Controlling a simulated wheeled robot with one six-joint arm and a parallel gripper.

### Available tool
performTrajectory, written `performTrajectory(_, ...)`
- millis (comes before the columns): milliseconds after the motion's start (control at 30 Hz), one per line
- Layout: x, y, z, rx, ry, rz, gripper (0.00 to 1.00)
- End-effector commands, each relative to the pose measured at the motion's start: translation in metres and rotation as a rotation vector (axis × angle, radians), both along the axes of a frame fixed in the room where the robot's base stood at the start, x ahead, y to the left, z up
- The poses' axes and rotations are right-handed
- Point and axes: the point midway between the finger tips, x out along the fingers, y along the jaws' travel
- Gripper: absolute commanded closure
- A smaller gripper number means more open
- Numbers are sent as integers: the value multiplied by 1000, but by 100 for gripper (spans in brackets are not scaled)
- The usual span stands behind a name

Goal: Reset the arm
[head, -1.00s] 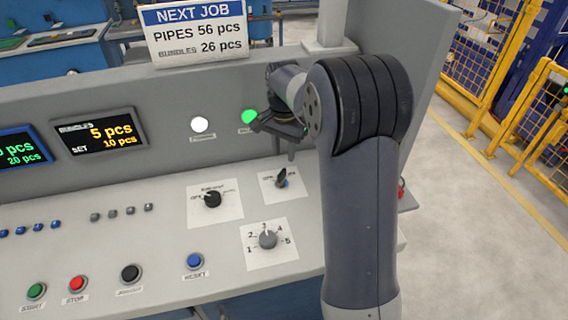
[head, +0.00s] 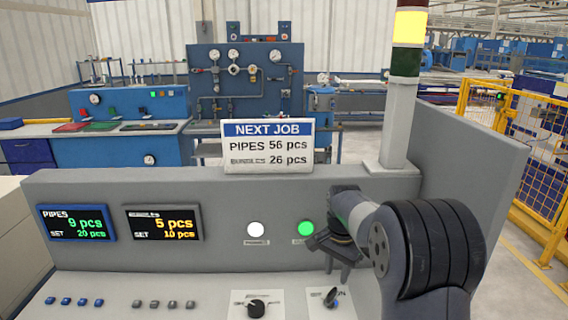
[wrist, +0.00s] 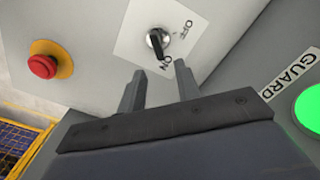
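My gripper (head: 338,268) hangs in front of the console's upright panel, above the sloping desk. In the wrist view its two fingers (wrist: 158,84) stand apart with nothing between them. An OFF/ON switch (wrist: 156,42) lies just beyond the fingertips, its black lever pointing toward ON; they look apart from it. The same switch (head: 330,297) shows below my gripper in the head view. The lit green guard lamp (head: 306,229) is beside my gripper, and it also shows in the wrist view (wrist: 310,108).
A red button on a yellow base (wrist: 43,66) is near the switch. A black rotary knob (head: 256,308) is left of it. A NEXT JOB sign (head: 268,147) and a lamp post (head: 402,110) rise behind the panel. A yellow fence (head: 500,140) stands at right.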

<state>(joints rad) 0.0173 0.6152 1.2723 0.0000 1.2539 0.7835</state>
Motion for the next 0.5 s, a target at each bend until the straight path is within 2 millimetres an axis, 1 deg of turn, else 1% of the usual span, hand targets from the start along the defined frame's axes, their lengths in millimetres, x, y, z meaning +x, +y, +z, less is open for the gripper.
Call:
performTrajectory(33,-1,0,-11,1,6,0,68)
performTrajectory(100,-1,0,-25,0,6,0,68)
performTrajectory(300,-1,0,-57,0,4,0,68)
performTrajectory(400,-1,0,-68,0,3,0,68)
performTrajectory(500,0,0,-66,0,0,29,68)
